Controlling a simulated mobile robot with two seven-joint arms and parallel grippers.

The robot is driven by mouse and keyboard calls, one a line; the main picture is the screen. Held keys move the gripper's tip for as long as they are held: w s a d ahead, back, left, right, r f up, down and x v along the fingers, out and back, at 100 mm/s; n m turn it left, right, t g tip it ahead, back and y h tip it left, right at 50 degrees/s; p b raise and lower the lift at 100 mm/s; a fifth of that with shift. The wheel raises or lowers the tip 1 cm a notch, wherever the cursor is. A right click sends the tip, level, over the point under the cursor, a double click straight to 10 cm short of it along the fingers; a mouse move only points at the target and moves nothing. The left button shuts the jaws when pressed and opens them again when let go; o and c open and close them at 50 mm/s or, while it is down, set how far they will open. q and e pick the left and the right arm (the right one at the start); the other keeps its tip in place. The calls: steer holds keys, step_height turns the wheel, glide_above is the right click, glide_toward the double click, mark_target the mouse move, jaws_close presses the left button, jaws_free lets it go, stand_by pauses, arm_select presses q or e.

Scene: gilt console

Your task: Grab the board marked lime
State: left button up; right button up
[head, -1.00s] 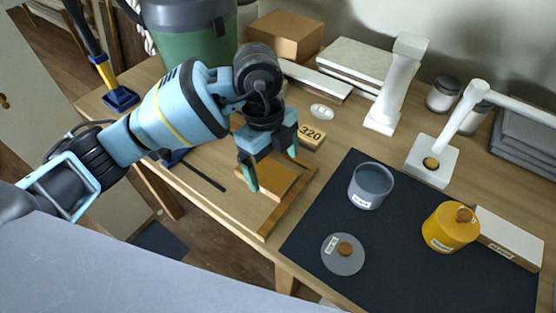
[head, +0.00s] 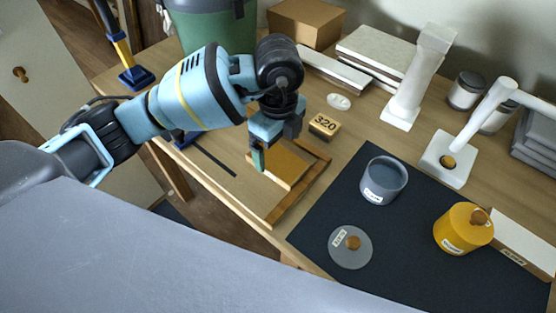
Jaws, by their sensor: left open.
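My left gripper (head: 277,150) is open above a flat tan block (head: 280,168) that lies in a shallow wooden tray (head: 309,183) at the table's front edge. The fingers hide part of the block's far side, and I cannot tell whether they touch it. A white board (head: 528,247) with a small tag on its front edge lies at the right, behind the yellow pot. The tag is too small to read. No word "lime" is legible on any board. My right gripper is out of view.
A grey pot (head: 384,180), its lid (head: 350,247) and a yellow pot (head: 463,229) stand on a dark mat (head: 410,260). A "320" block (head: 323,125) is just behind the tray. White slabs (head: 375,56) and a white post (head: 419,75) stand farther back.

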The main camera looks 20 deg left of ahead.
mark_target(278, 159)
arm_select(q)
step_height(278, 159, down, 4)
steer(key=shift+r, duration=0.1)
steer(key=c, duration=1.1)
steer(key=shift+r, duration=0.5)
steer(key=r, duration=0.1)
steer(key=s+r, duration=0.1)
steer(key=shift+r, duration=0.35)
steer(key=shift+s+d+r+p, duration=0.15)
steer(key=shift+s+r, duration=0.05)
steer(key=shift+s, duration=2.3)
steer(key=shift+s+d+r+p, duration=0.2)
steer(key=shift+s+r, duration=0.05)
steer(key=shift+s, duration=2.25)
steer(key=shift+s+d+r+p, duration=0.15)
steer(key=shift+s+r, duration=0.05)
steer(key=shift+s, duration=2.3)
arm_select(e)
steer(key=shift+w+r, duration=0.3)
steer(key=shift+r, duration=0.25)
